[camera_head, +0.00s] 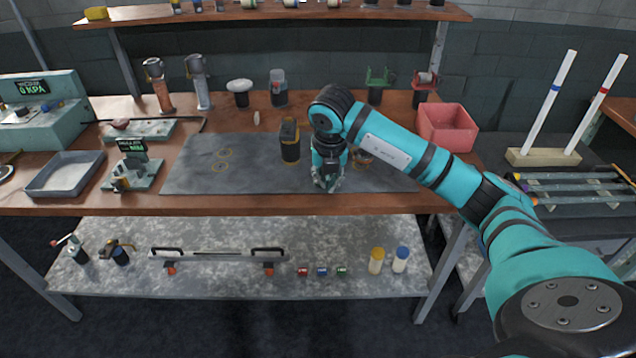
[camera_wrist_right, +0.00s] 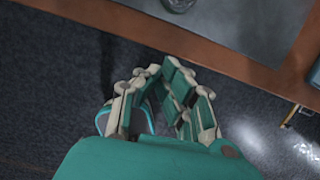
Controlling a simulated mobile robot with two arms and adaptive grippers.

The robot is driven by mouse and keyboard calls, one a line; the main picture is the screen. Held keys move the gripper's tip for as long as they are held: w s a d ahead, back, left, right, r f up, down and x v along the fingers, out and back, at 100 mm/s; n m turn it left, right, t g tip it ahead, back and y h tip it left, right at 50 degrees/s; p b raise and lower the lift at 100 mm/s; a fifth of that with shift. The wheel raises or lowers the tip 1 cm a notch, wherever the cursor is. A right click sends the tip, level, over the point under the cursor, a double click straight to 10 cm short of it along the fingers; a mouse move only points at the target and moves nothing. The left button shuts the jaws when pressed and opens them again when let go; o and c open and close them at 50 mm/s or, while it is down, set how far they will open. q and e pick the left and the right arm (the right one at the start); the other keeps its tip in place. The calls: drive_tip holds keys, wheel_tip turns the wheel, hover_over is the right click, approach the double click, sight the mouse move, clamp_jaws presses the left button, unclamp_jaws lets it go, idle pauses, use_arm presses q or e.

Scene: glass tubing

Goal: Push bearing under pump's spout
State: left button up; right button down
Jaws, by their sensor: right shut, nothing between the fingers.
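My right gripper (camera_head: 328,185) is shut and empty, pointing down at the front part of the grey mat (camera_head: 235,180). In the right wrist view its fingers (camera_wrist_right: 178,85) are together, beside the table's front edge. A dark upright device with yellow trim (camera_head: 290,143), possibly the pump, stands on the mat left of the gripper. A small round object (camera_head: 363,157) is partly hidden behind my right arm; I cannot tell if it is the bearing. A round, glassy-looking item (camera_wrist_right: 178,4) is cut off at the top of the wrist view. My left gripper is out of view.
A red bin (camera_head: 447,128) stands right of the mat, a grey tray (camera_head: 66,175) far left. Several devices line the back. A lower shelf (camera_head: 210,280) holds small parts below.

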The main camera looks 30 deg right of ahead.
sight(324, 196)
drive_tip(key=p+x, duration=0.1)
drive_tip(key=x, duration=0.8)
drive_tip(key=shift+s+p, duration=0.1)
drive_tip(key=shift+p, duration=0.3)
drive_tip(key=shift+w+d+r+p, duration=0.1)
drive_tip(key=shift+w+d+p, duration=0.15)
drive_tip(key=shift+w, duration=0.35)
drive_tip(key=shift+w+d+r+p, duration=0.15)
drive_tip(key=shift+w+d, duration=0.15)
drive_tip(key=shift+w, duration=0.3)
drive_tip(key=shift+w+d+f, duration=0.1)
drive_tip(key=shift+w+d, duration=0.2)
drive_tip(key=shift+w, duration=0.25)
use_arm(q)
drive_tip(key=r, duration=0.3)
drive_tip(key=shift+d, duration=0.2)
use_arm(e)
drive_tip(key=shift+w, duration=0.1)
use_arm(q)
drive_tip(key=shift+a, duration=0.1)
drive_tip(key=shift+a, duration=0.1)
